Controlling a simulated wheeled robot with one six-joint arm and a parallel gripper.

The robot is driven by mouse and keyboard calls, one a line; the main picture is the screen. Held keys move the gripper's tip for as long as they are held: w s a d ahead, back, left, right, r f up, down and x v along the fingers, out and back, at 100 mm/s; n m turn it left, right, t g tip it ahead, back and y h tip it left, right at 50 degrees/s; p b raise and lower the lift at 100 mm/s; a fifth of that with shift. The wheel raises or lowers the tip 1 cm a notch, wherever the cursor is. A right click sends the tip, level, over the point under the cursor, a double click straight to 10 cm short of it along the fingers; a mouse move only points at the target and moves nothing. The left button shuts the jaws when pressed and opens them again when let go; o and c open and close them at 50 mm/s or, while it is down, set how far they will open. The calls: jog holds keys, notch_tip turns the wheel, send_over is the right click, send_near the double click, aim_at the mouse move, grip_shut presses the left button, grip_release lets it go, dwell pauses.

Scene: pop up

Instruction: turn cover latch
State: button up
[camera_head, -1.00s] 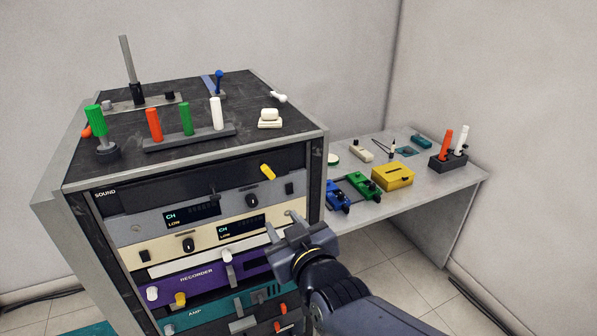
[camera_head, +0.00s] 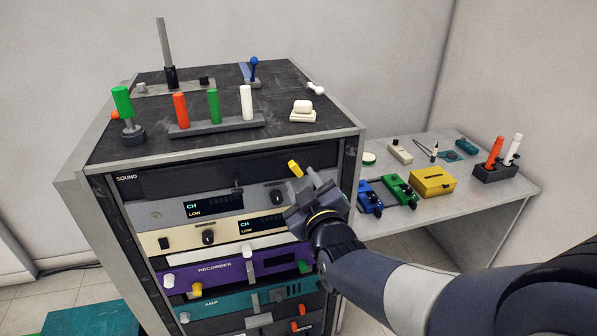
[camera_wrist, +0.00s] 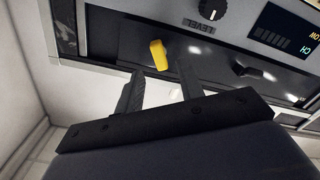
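A small yellow latch (camera_head: 295,168) sticks out near the right end of the black top panel (camera_head: 205,178) of the SOUND rack. It looks tilted. The wrist view, upside down, shows the latch (camera_wrist: 159,55) just ahead of the gap between my two fingers, and clear of them. My gripper (camera_head: 307,178) is open and empty, in front of the rack's upper right. Its fingers also show in the wrist view (camera_wrist: 160,85). It hides part of the right ends of the grey and cream panels.
A black knob (camera_head: 278,195) and a small dark lever (camera_head: 238,186) sit near the latch. The rack top holds several coloured handles and a white switch (camera_head: 303,111). A side table (camera_head: 440,210) on the right carries a yellow box (camera_head: 433,182) and other parts.

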aim_at(296, 171)
jog(key=shift+p+x, duration=0.3)
jog(key=shift+x, duration=1.55)
jog(key=shift+c, duration=0.4)
grip_shut()
